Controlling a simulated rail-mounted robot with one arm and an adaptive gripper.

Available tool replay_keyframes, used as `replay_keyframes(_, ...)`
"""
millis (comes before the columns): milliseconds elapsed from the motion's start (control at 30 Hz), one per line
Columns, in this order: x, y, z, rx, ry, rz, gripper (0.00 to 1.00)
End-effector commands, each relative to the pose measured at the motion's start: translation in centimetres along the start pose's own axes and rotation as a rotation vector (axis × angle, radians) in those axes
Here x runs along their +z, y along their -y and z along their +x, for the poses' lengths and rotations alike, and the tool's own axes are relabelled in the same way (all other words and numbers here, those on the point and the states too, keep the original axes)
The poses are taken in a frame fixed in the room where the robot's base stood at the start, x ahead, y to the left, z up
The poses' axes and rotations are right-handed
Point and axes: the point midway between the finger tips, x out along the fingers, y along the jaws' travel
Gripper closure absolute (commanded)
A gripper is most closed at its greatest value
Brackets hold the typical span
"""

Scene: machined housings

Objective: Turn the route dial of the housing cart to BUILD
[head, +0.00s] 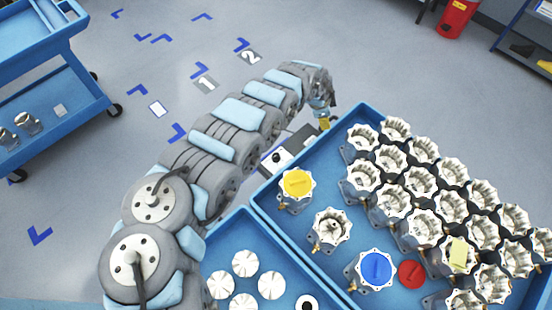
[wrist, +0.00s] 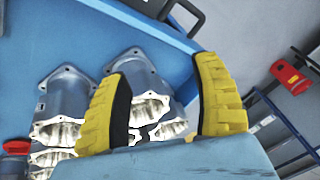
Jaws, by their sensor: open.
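The housing cart (head: 262,200) is a blue tray holding rows of silver housings (head: 395,128). A pale box with a black round knob (head: 277,158), likely the route dial, sits at its far-left edge, partly behind my arm; its lettering and setting are not readable. My gripper (head: 324,123) is small and partly hidden by my wrist, near the cart's far corner, right of the box. In the wrist view my gripper (wrist: 162,72) has yellow fingers spread wide with nothing held; housings lie beyond them. The dial is not clearly visible there.
Yellow (head: 298,183), blue (head: 376,268) and red (head: 411,273) round parts lie in the cart. A second blue tray (head: 222,250) holds silver discs. Another blue cart (head: 75,85) stands at left.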

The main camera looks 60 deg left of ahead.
Motion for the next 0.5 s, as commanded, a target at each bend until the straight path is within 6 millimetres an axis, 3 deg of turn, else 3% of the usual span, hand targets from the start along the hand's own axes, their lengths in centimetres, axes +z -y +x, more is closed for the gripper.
replay_keyframes(33,3.3,-0.5,-0.3,0.037,0.057,0.012,0.35)
replay_keyframes(200,11.4,-2.6,-2.6,0.164,0.205,0.047,0.35)
replay_keyframes(333,14.8,-3.7,-4.0,0.223,0.269,0.058,0.35)
replay_keyframes(500,16.3,-4.4,-4.3,0.253,0.294,0.061,0.35)
